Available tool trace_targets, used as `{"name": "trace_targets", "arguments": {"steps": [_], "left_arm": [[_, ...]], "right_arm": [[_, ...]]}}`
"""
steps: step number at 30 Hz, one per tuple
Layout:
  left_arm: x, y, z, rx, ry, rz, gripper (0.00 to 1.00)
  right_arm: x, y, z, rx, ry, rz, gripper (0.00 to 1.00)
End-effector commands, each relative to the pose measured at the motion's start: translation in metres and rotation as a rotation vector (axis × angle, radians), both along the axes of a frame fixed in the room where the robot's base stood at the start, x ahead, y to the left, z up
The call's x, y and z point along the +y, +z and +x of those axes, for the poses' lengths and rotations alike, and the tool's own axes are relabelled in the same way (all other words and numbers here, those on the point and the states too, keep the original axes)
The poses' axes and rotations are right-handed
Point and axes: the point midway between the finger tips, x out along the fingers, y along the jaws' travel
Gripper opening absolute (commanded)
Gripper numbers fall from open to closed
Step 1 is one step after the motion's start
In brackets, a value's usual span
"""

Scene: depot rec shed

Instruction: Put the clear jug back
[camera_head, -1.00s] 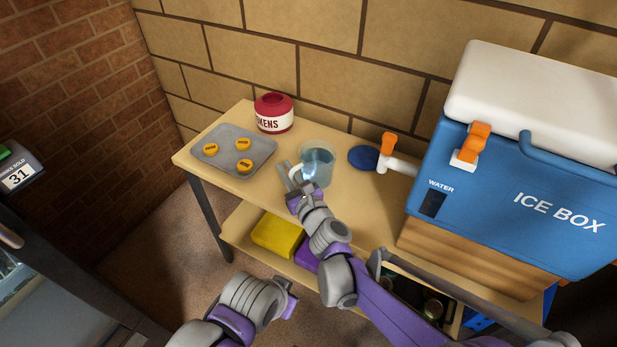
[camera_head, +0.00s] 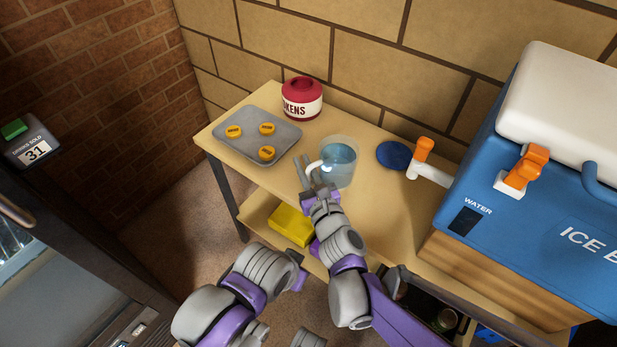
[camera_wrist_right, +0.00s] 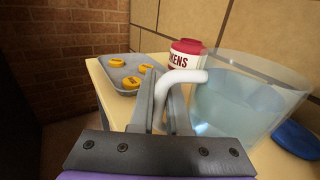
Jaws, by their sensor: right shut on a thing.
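The clear jug (camera_head: 338,163) stands upright on the wooden table (camera_head: 372,205) and holds bluish liquid. Its white handle (camera_head: 312,167) points left, toward the tray. My right gripper (camera_head: 309,174) is shut on that handle. In the right wrist view the gripper's fingers (camera_wrist_right: 160,108) are around the white handle (camera_wrist_right: 180,95), with the jug (camera_wrist_right: 240,100) to their right. The jug's base is hidden there, so I cannot tell whether it touches the table. My left arm is folded low in the head view; its gripper end (camera_head: 298,270) shows no clear fingers.
A grey tray (camera_head: 240,147) with yellow tokens and a red-and-white jar (camera_head: 302,100) are left of the jug. A blue disc (camera_head: 393,155) lies right, by the white tap with orange lever (camera_head: 423,158) of the blue ice box (camera_head: 510,215). A yellow block (camera_head: 291,224) is on the lower shelf.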

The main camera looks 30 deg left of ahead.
Motion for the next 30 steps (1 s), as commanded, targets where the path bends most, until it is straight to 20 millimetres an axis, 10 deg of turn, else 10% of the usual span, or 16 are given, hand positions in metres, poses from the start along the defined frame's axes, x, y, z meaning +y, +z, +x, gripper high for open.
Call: {"name": "trace_targets", "arguments": {"steps": [22,23,27,30], "left_arm": [[0.000,-0.018,0.002,0.006,0.000,0.000,0.00],[0.000,-0.018,0.002,0.006,0.000,0.000,0.00],[0.000,-0.017,0.002,0.006,0.000,0.000,0.00],[0.000,-0.017,0.002,0.006,0.000,0.000,0.00]], "right_arm": [[0.000,-0.044,0.000,-0.001,0.001,0.000,0.00],[0.000,-0.044,0.000,-0.001,0.000,0.001,0.20],[0.000,-0.043,0.000,-0.001,0.000,0.001,0.44],[0.000,-0.043,0.000,-0.001,0.000,-0.001,0.44]]}}
